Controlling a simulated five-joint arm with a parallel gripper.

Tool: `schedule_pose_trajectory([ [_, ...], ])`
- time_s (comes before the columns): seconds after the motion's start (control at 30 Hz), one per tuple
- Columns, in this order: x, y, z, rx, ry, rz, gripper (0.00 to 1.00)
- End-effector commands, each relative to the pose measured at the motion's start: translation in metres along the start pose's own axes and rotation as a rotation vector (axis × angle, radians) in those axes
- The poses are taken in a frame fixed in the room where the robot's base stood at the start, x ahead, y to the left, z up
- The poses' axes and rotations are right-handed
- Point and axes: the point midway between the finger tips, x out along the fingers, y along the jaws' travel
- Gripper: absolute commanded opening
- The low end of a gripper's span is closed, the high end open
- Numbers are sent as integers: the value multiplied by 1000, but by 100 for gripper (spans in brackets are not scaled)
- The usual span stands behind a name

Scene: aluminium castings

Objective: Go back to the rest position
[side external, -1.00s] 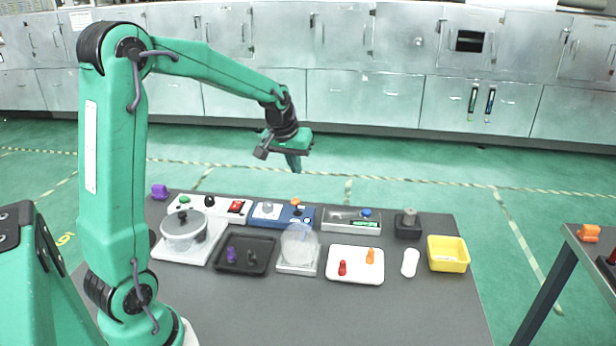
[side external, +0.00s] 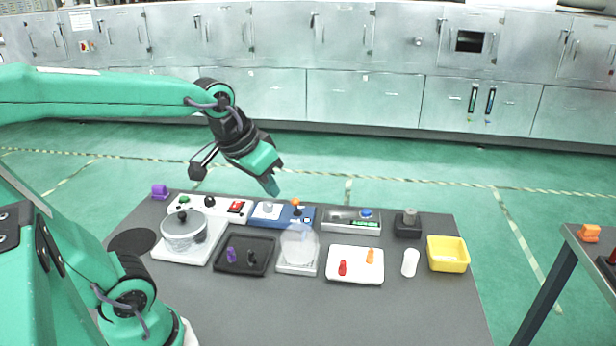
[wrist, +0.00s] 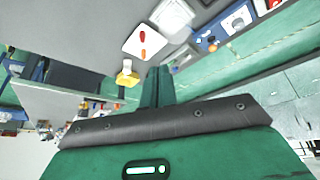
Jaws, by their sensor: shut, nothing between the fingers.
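My gripper (side external: 271,184) is green with a dark wrist and hangs in the air above the back part of the grey table, over the white and blue control boxes. Its fingers are together and nothing is between them. In the wrist view my gripper (wrist: 158,85) points out over the table, with its fingers closed. The arm stretches from the left side of the side view, its upper link nearly level. No marker for a rest position shows.
The grey table (side external: 400,315) holds a pot (side external: 184,232), a black tray (side external: 245,256), a white tray (side external: 355,265) with red and orange pieces, and a yellow bin (side external: 448,254). A second table (side external: 600,255) stands at right. The air above is clear.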

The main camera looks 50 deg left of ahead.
Motion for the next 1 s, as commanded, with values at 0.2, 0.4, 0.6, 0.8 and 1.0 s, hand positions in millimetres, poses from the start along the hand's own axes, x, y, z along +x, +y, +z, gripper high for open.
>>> schedule_pose_trajectory([
  [0.2,-14,14,39,88,23,30,0],
  [0.4,-18,19,59,131,31,44,0],
  [0.6,-18,20,63,141,32,47,6],
  [0.8,-18,20,59,126,23,47,45],
  [1.0,-16,23,43,66,-21,44,84],
])
